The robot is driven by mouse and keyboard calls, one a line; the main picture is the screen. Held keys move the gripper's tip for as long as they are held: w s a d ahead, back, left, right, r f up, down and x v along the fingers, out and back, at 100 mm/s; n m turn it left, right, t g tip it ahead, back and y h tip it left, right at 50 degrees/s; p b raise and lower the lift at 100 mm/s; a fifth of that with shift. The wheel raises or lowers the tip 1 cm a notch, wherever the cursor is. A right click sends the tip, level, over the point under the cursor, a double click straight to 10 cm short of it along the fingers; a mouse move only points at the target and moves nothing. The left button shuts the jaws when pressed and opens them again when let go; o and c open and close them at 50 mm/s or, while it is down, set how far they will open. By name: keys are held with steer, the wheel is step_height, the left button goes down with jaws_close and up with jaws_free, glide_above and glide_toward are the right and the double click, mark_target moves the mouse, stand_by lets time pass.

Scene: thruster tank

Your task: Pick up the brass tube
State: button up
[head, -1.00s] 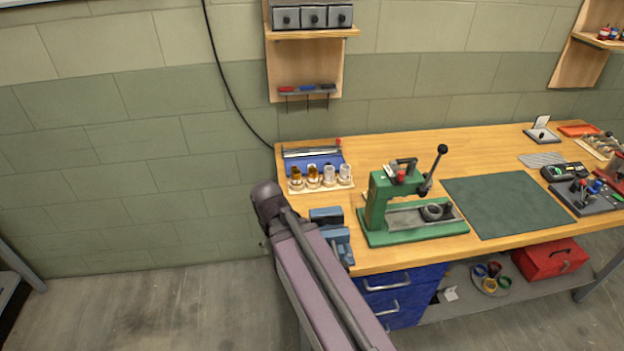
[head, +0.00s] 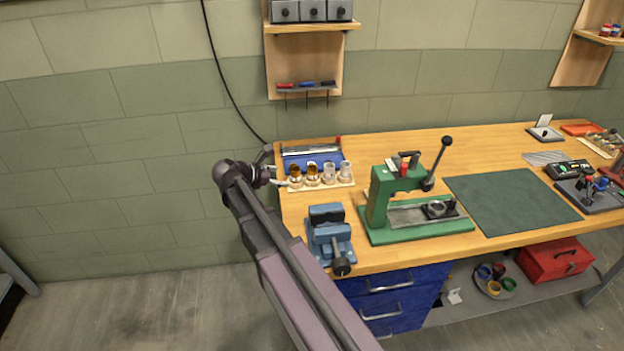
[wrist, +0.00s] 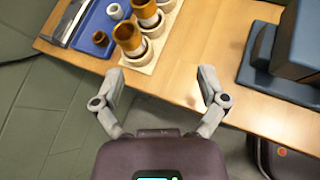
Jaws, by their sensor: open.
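Two brass tubes stand upright side by side in a pale wooden rack (head: 330,185) at the bench's left end. The left brass tube (head: 296,173) also shows in the wrist view (wrist: 128,37). The other brass tube (head: 312,170) is beside it and shows in the wrist view (wrist: 145,10) too. I cannot tell which one the task names. My gripper (head: 277,168) is at the bench's left edge, just left of the rack. In the wrist view my gripper (wrist: 161,80) is open and empty, its fingers apart, with the tubes beyond the fingertips.
Two pale cups (head: 337,170) share the rack. A blue tray (head: 297,161) lies behind it. A blue vise (head: 329,236) and a green press (head: 378,207) stand nearer and to the right. A green mat (head: 512,205) lies farther right. Floor is open left of the bench.

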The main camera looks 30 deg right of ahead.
steer(key=shift+w+r+n+h, duration=0.3)
steer(key=shift+w+r+n, duration=0.05)
steer(key=shift+w+n, duration=0.2)
steer(key=shift+w+r+n+h, duration=0.3)
steer(key=shift+w+r+n, duration=0.05)
steer(key=shift+w+n, duration=0.2)
steer(key=b, duration=0.3)
glide_toward(316, 167)
steer(key=shift+x, duration=0.8)
steer(key=shift+d+f+b, duration=0.15)
steer(key=shift+b, duration=0.2)
steer(key=shift+b+x, duration=0.9)
steer(key=shift+x, duration=1.55)
jaws_close()
